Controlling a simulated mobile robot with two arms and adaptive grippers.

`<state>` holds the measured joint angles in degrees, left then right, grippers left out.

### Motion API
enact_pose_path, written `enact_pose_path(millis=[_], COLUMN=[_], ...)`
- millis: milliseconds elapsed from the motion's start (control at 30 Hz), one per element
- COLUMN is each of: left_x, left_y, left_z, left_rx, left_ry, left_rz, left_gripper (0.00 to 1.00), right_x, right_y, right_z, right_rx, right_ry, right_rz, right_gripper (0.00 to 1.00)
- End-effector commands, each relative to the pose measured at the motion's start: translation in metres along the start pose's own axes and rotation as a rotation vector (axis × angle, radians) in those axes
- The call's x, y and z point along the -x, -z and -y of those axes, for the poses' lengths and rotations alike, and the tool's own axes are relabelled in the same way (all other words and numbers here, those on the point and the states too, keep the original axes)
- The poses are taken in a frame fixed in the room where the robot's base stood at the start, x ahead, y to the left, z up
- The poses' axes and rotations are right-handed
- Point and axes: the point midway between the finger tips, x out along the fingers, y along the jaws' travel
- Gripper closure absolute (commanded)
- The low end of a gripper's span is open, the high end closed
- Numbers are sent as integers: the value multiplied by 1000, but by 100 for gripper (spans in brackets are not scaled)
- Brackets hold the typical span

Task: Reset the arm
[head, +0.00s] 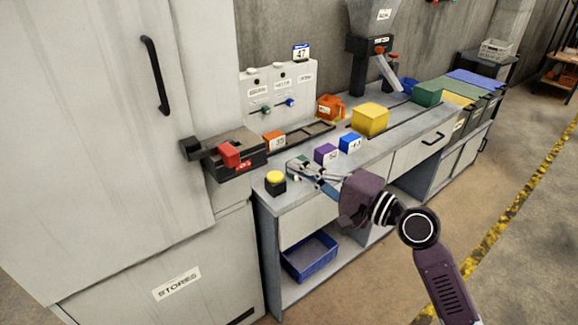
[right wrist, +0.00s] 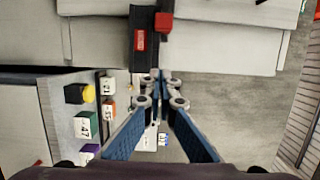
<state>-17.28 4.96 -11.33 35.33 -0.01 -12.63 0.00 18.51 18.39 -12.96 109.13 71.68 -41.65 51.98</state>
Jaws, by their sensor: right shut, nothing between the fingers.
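My right gripper (head: 308,172) is shut and empty. It is in front of the workbench (head: 294,195) in the head view, with its arm reaching in from the lower right. In the right wrist view its fingers meet at the tips (right wrist: 157,76). Beyond the tips is a black device with a red part (right wrist: 163,22), which shows in the head view as a dark box with a red handle (head: 229,154). A green block (head: 294,164) is partly hidden behind the fingers. My left gripper is not in view.
A yellow button on a black base (head: 275,180), a purple block (head: 325,154), a blue block (head: 350,143) and a yellow box (head: 370,119) stand on the bench. A blue crate (head: 310,256) is on the lower shelf. Open floor (head: 400,270) lies to the right.

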Motion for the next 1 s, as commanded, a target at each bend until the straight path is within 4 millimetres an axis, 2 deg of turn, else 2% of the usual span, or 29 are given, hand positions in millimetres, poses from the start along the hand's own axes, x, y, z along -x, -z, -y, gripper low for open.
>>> enact_pose_path(millis=[133,333,400,467,567,667,700,767,800,867,1000], left_x=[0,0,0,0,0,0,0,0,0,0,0], left_y=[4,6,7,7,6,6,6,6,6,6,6], left_z=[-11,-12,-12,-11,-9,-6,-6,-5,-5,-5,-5], left_rx=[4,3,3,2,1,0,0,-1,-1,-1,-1], left_ry=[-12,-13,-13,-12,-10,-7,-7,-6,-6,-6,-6], left_rz=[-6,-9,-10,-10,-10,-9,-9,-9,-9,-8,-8], left_gripper=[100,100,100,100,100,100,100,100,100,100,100], right_x=[2,1,1,0,2,11,17,28,37,53,97], right_y=[0,0,4,13,33,55,62,69,72,73,63], right_z=[0,-1,-9,-26,-76,-146,-176,-221,-251,-295,-393], right_rx=[-1,0,1,5,26,64,85,116,138,173,259], right_ry=[0,-1,-13,-37,-110,-220,-270,-345,-398,-478,-667], right_rz=[0,-1,-13,-37,-99,-172,-198,-228,-243,-259,-262], right_gripper=[100,100,100,100,100,100,100,100,100,100,100])
